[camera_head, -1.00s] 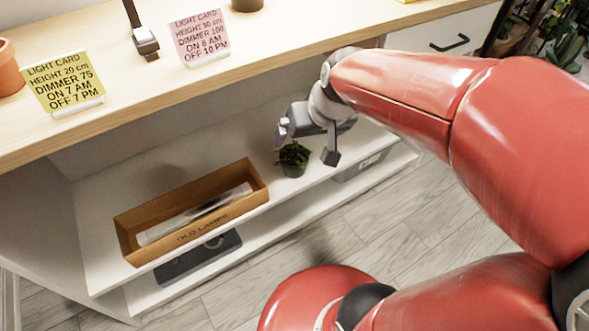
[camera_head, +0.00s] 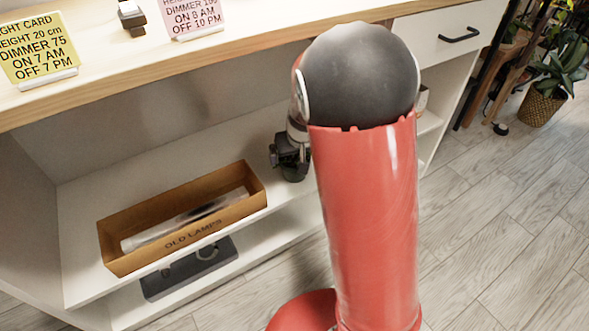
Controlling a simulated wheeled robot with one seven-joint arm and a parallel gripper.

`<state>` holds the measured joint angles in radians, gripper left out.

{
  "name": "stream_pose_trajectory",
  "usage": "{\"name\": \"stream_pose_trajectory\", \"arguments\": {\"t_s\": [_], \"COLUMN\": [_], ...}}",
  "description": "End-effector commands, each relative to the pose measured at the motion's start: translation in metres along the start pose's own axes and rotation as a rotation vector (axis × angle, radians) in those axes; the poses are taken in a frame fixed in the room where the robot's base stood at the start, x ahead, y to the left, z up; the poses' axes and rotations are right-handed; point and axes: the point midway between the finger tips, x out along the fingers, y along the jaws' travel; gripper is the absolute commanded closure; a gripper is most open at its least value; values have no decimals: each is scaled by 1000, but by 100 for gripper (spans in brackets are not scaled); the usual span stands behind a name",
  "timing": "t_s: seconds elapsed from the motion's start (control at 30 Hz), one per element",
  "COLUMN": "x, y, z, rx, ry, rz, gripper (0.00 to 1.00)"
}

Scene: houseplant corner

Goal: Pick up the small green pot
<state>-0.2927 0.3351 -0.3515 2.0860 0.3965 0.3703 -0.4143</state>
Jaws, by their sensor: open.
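My gripper (camera_head: 291,160) is low over the upper shelf of the white unit, just right of the cardboard box. My red arm covers much of the space to its right. The small green pot cannot be made out clearly now. The dark gripper parts are where it stood on the shelf, so it is hidden or merges with them. I cannot tell whether the fingers are around the pot or touching it. The jaws are open.
A cardboard box marked OLD LAMPS (camera_head: 183,218) holds a pale tube on the upper shelf (camera_head: 85,205). A dark case (camera_head: 190,268) lies on the lower shelf. The wooden worktop (camera_head: 220,52) overhangs, bearing a yellow card (camera_head: 40,52) and a pink card (camera_head: 192,18).

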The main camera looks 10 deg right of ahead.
Motion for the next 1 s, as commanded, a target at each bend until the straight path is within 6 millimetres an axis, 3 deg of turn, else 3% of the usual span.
{"name": "stream_pose_trajectory", "arguments": {"t_s": [0.03, 0.17, 0.47, 0.83, 1.0], "x": [12, 27, 30, 30, 30], "y": [2, 2, 1, 1, 1], "z": [1, 0, -1, -1, -1], "rx": [0, 1, 0, 0, 0], "ry": [-3, -3, 0, -1, 0], "rz": [2, 1, 0, 0, 0], "gripper": [0, 0, 0, 47, 47]}}
